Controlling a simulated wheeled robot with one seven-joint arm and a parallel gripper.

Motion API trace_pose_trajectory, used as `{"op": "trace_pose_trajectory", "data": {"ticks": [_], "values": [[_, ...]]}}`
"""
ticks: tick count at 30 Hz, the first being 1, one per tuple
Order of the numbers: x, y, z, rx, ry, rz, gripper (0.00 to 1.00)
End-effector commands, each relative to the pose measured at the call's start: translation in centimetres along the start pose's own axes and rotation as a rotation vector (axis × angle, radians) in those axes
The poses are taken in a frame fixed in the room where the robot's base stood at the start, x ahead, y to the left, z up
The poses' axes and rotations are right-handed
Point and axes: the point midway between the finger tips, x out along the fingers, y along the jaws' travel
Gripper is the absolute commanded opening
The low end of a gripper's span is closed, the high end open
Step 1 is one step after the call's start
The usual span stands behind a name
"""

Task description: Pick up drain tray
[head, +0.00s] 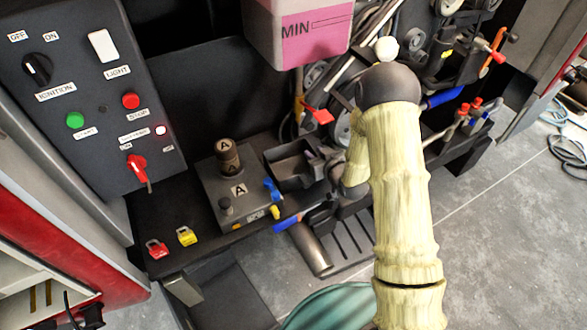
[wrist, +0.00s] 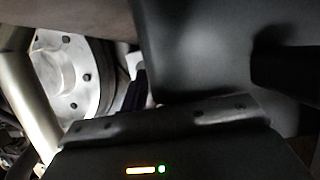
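A black open-topped tray (head: 288,181), which looks like the drain tray, sits on the dark shelf just right of the grey box marked A. A small dark purple item shows at its right end. My cream arm comes down beside the tray's right side. Dark parts at the arm's end merge with the machinery, so I cannot make out my gripper's fingertips there. The wrist view is filled by dark surfaces close to the camera, and neither fingers nor a held object can be told apart in it.
The grey box (head: 212,197) with valves stands left of the tray. A pink-filled tank (head: 299,30) marked MIN hangs above. A control panel (head: 88,95) is at left. Red and yellow padlocks (head: 171,243) lie on the shelf. A metal cylinder (head: 310,249) is below. The wrist view shows a round bolted metal part (wrist: 65,75).

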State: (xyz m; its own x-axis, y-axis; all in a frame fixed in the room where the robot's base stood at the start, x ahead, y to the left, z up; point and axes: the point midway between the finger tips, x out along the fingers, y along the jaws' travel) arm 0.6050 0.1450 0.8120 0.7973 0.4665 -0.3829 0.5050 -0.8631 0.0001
Motion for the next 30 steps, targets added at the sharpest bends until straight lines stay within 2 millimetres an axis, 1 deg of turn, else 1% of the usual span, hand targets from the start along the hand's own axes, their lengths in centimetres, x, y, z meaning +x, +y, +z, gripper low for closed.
{"op": "trace_pose_trajectory", "data": {"ticks": [4, 8, 9, 19, 22, 26, 30], "values": [[0.0, 0.0, 0.0, 0.000, 0.000, 0.000, 0.29], [0.0, 0.0, 0.0, 0.000, 0.000, 0.000, 0.04], [0.0, 0.0, 0.0, 0.000, 0.000, 0.000, 0.00], [0.0, 0.0, -0.1, 0.000, 0.002, 0.000, 0.00], [-0.1, 0.0, -0.4, 0.000, 0.003, 0.000, 0.00], [-0.5, 0.0, -1.4, 0.000, 0.004, 0.000, 0.00], [-1.3, 0.1, -3.4, 0.000, 0.006, 0.001, 0.00]]}}
